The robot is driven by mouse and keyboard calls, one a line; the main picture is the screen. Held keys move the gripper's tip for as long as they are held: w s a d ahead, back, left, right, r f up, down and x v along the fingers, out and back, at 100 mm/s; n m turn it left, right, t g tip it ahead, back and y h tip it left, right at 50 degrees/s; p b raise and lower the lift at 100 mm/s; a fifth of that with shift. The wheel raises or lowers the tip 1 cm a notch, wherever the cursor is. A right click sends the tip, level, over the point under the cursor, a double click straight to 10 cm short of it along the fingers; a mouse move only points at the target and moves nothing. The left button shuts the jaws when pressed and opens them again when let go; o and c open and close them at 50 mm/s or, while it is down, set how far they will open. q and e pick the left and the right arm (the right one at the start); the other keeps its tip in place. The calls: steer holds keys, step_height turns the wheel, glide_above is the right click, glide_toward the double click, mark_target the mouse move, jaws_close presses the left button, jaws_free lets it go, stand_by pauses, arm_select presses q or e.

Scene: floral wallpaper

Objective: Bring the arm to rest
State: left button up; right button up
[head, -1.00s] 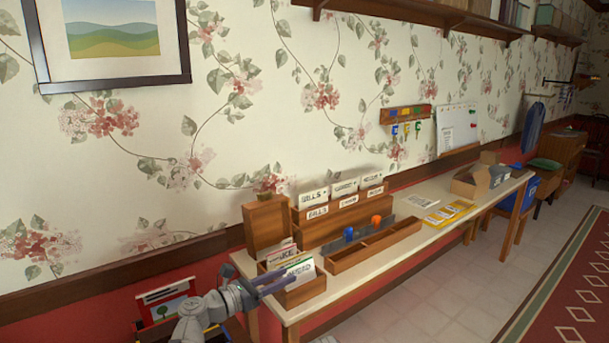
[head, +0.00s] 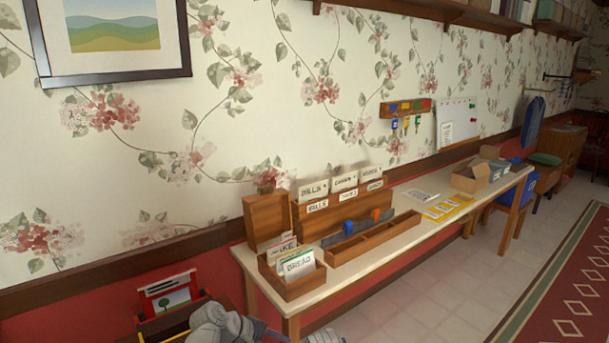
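My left arm shows at the bottom edge in the head view, below and left of the table. Its gripper end (head: 252,327) is cut off by the frame edge, and the fingertips are not clear enough to tell open from shut. A small grey part of mine shows at the bottom edge further right; my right gripper is not in view. The wooden recipe box (head: 292,284) stands open at the table's near end, with cards in it, the front one reading "BREAD" (head: 299,263). Nothing of mine touches it.
The long narrow table (head: 400,232) runs along the wall. On it are a card file (head: 340,210), a wooden tray (head: 375,241), yellow sheets (head: 447,208) and a cardboard box (head: 470,180). The tiled floor (head: 430,285) is clear.

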arm_select(q)
steer(key=s+a+f+m+g+y, duration=0.3)
steer(key=s+a+f+m+y, duration=0.35)
steer(key=a+m, duration=0.35)
steer(key=s+d+f+m+g+y+b, duration=0.1)
steer(key=s+d+f+m+y+b, duration=0.25)
steer(key=s+d+f+b, duration=0.5)
step_height(320, 180, up, 18)
steer(key=w+d+h+p, duration=0.1)
steer(key=d+p, duration=0.1)
steer(key=p, duration=1.5)
steer(key=shift+w+m, duration=0.3)
steer(key=shift+m, duration=0.15)
steer(key=shift+o, duration=0.4)
steer(key=shift+r, duration=0.1)
